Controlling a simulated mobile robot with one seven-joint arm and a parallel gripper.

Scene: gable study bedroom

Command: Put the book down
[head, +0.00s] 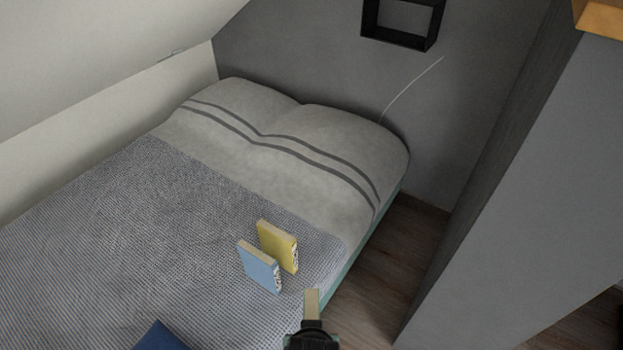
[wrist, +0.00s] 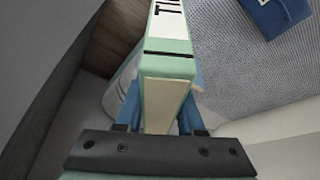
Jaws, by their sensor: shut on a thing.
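The held book is mint green with a white lettered label and a cream face in the wrist view (wrist: 165,68). My gripper (wrist: 160,118) is shut on it, with a blue finger on each side. In the head view, my gripper (head: 312,330) is at the bottom, right of the standing books, and the book (head: 312,303) shows as a narrow cream strip above it. The book appears to be near the bed's right edge. Whether it touches anything below cannot be told.
A blue book (head: 259,268) and a yellow book (head: 278,247) stand upright on the bed's grey knitted blanket (head: 180,220). A dark blue item (head: 160,337) lies at the bottom edge. Bare wooden floor (head: 395,255) and a grey partition (head: 530,190) are to the right.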

